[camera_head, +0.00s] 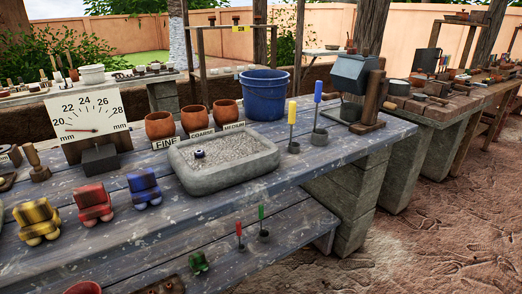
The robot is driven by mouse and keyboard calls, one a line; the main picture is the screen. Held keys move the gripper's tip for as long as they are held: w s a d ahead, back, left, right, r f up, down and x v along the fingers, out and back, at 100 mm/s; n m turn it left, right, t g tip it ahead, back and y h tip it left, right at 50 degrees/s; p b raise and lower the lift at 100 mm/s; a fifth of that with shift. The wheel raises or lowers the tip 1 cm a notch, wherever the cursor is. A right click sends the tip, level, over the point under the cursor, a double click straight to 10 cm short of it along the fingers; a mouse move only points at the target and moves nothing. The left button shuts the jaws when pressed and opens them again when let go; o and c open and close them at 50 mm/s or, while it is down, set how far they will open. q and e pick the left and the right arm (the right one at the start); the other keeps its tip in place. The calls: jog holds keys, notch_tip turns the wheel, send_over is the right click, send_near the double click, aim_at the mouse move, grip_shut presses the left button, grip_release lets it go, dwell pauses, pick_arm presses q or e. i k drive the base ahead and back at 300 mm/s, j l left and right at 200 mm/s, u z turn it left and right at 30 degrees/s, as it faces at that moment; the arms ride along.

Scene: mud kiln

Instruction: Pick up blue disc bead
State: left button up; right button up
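A small dark blue bead with a pale spot (199,155) lies on the grey grit in a shallow stone tray (232,175). It is near the tray's left side and looks round and squat. The tray stands on the weathered wooden bench (300,172). Neither of my grippers is in view, so their state and their distance from the bead cannot be seen.
Behind the tray stand terracotta cups (197,118) and a blue bucket (264,95). A dial board (88,120) stands left. Yellow (38,222), red (93,204) and blue (144,187) blocky objects line the front left. Upright coloured-handled tools (318,115) stand right of the tray.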

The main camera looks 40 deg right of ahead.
aim_at(198, 153)
jog(key=l+z, duration=0.1)
jog(key=z, duration=0.55)
jog(key=i+l, duration=0.1)
jog(key=i+l+u, duration=0.3)
jog(key=u, duration=0.2)
jog(key=i+l+u, duration=0.2)
jog(key=l+u, duration=0.25)
